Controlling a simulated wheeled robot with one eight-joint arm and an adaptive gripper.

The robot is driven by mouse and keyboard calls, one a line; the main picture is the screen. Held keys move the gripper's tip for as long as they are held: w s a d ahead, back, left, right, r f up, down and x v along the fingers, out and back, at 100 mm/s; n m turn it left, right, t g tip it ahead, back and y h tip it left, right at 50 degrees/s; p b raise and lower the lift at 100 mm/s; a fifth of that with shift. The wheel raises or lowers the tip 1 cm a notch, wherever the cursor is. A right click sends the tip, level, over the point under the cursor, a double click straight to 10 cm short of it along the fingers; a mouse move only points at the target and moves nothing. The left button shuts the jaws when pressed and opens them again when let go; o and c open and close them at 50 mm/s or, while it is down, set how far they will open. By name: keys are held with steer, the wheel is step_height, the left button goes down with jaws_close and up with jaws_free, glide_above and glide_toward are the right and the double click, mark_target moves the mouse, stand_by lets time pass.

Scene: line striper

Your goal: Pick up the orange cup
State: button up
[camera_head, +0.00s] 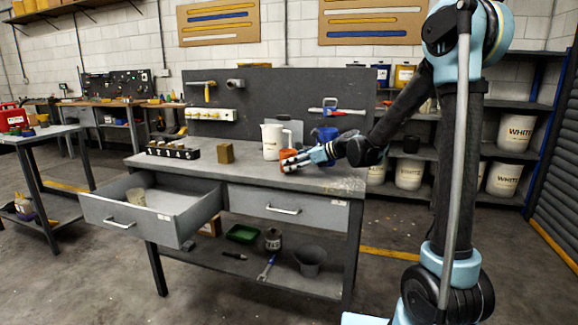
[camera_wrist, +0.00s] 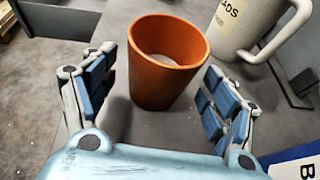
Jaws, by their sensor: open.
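In the wrist view my gripper (camera_wrist: 150,95) is open, with one blue-padded finger on each side of the cup; I see gaps between the fingers and the cup wall. In the head view the cup (camera_head: 288,157) shows as a small orange patch, partly hidden behind my gripper (camera_head: 290,163), which reaches in from the right low over the bench.
A white labelled pitcher (camera_head: 271,143) stands close behind the cup; its handle (camera_wrist: 285,35) shows in the wrist view. A blue object (camera_head: 325,135) is near my wrist. A brown block (camera_head: 225,153) stands left. The left drawer (camera_head: 150,207) is open; bench top in front is clear.

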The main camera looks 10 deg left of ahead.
steer(key=x, duration=0.2)
steer(key=shift+a, duration=0.25)
steer(key=c, duration=1.3)
